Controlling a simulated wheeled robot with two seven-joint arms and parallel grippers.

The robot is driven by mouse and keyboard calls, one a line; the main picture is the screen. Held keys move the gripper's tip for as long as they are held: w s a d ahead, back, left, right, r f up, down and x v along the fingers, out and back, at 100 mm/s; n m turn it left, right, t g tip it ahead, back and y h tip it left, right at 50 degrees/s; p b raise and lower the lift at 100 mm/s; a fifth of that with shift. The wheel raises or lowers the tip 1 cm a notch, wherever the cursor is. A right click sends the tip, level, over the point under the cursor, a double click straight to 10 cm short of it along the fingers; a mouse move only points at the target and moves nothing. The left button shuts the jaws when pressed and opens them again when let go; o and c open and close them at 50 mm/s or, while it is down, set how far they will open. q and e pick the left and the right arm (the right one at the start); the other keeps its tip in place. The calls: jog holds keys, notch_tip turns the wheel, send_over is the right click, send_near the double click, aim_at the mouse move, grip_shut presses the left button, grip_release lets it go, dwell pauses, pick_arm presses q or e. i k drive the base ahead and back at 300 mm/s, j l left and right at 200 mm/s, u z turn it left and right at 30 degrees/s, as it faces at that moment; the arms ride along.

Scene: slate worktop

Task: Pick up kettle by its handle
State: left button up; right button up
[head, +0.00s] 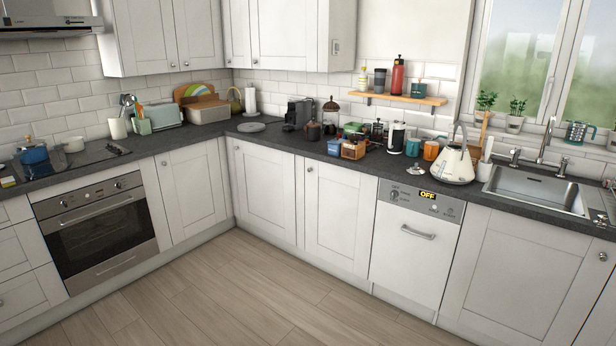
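A cream kettle (453,162) stands upright on the slate worktop (378,163), right of the middle of the head view, just left of the sink. Its arched handle (460,126) rises above its body and is clear on top. A round light plate or base shows under or beside it; I cannot tell which. Neither of my grippers is in view, and nothing touches the kettle.
A wooden shelf (403,98) hangs behind. The floor (230,290) is clear.

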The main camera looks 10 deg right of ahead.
aim_at(452, 164)
jog(key=i+z, duration=0.15)
jog(key=i, duration=0.45)
jog(key=i+z, duration=0.15)
jog(key=i, duration=0.45)
jog(key=i+z, duration=0.2)
jog(key=i, duration=0.35)
jog(key=i+j+z, duration=0.15)
jog(key=i, duration=0.45)
jog(key=i+j+z, duration=0.15)
jog(key=i, duration=0.4)
jog(key=j, duration=0.15)
